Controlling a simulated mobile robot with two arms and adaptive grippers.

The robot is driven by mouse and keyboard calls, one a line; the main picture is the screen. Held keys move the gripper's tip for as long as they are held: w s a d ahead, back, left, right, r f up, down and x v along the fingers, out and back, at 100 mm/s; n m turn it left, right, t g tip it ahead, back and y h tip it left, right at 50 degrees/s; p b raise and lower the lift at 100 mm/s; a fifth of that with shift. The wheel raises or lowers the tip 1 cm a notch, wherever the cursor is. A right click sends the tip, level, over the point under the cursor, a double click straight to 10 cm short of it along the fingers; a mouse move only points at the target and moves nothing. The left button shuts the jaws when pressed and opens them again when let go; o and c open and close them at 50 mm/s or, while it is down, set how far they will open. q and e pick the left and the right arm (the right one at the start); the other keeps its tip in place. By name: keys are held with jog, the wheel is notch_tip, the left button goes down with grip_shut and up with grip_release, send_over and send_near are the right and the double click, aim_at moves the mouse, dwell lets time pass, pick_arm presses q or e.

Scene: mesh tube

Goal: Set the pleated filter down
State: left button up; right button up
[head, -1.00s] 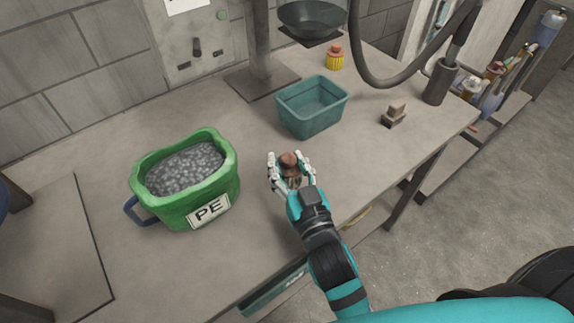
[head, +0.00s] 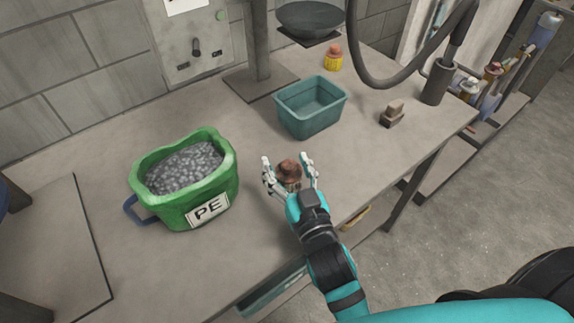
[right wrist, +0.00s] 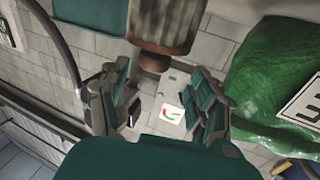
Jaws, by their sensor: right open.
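The pleated filter (head: 288,172) is a small reddish-brown ribbed cylinder with a narrower end. It is at the bench top, between the spread fingers of my right gripper (head: 288,173). In the right wrist view the pleated filter (right wrist: 168,25) shows large at the top, ahead of the open fingers (right wrist: 160,98), with a gap on both sides. The head view does not clearly show its lower end, so its contact with the bench is hard to tell. My left gripper is in neither view.
The green PE bucket (head: 215,180) of grey pellets stands to the left. A teal bin (head: 312,122) is behind the gripper. The bench (head: 255,240) is bare in front of the bucket.

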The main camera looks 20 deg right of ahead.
jog(key=shift+f, duration=0.35)
jog(key=shift+r, duration=0.15)
jog(key=shift+r+p, duration=0.45)
jog(key=shift+r, duration=0.1)
jog(key=s, duration=0.3)
jog(key=s+b, duration=0.1)
jog(key=s, duration=0.3)
jog(key=s+b, duration=0.1)
jog(key=s, duration=0.2)
jog(key=shift+s+d+f, duration=0.1)
jog(key=shift+s+d, duration=0.15)
jog(key=shift+s, duration=0.75)
